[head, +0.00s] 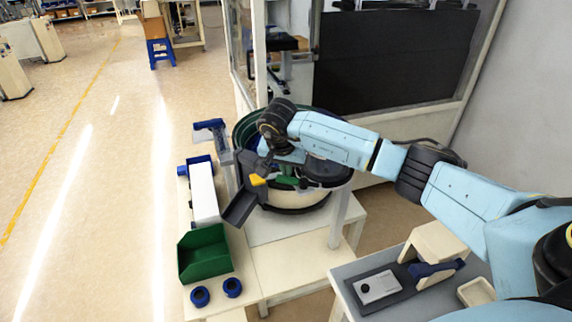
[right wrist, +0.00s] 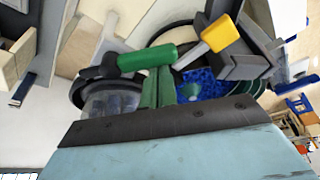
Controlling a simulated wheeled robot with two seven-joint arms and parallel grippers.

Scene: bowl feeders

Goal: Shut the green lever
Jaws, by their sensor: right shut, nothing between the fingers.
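The green lever's handle (right wrist: 147,57) lies crosswise in the right wrist view, with a dark pivot at its left end. In the head view the green lever (head: 287,183) shows partly beneath my wrist, at the front of the bowl feeder. A yellow-tipped lever (right wrist: 222,35) sits beside it, also visible in the head view (head: 258,180). My right gripper (head: 284,167) points down over the feeder, shut and empty. In the right wrist view its fingertips (right wrist: 158,70) are right by the green handle; I cannot tell whether they touch. My left gripper is not in view.
The bowl feeder (head: 298,208) stands on a pale table (head: 285,262). A dark chute (head: 240,206), a green bin (head: 205,252) and blue rings (head: 232,287) are to its left. A grey side table (head: 365,276) with parts is at lower right. Open floor lies left.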

